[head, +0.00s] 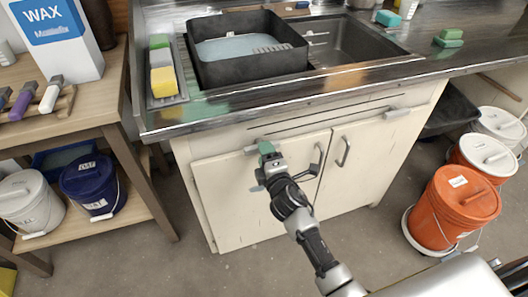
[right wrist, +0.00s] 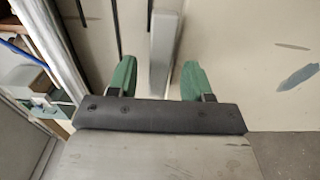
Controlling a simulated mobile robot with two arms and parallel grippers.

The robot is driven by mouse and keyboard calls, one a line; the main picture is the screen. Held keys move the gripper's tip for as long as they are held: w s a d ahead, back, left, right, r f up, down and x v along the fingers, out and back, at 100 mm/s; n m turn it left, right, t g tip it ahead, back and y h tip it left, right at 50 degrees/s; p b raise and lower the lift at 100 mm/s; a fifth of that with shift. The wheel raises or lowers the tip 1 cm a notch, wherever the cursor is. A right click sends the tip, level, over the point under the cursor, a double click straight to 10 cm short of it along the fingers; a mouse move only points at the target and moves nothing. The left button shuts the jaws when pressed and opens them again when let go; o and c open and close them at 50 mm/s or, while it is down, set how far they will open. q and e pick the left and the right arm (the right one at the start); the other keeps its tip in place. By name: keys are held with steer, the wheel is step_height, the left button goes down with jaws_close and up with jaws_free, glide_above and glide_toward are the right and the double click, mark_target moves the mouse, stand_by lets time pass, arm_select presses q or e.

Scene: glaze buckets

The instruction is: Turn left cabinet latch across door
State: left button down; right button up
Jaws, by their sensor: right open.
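The left cabinet latch is a short grey bar (head: 250,149) at the top edge of the left door (head: 222,195), partly hidden by my gripper in the head view. In the right wrist view the latch (right wrist: 162,50) lies between my two green fingertips, with a gap on each side. My right gripper (head: 267,150) is open in front of the latch and also shows in the right wrist view (right wrist: 157,78). The left door looks closed. My left gripper is not in view.
The right door (head: 362,165) has a similar grey latch (head: 397,113) above it. Dark handles stand near the middle seam. The sink counter (head: 290,88) overhangs the doors.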

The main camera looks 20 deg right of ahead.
steer(key=shift+w, duration=0.6)
steer(key=c, duration=0.9)
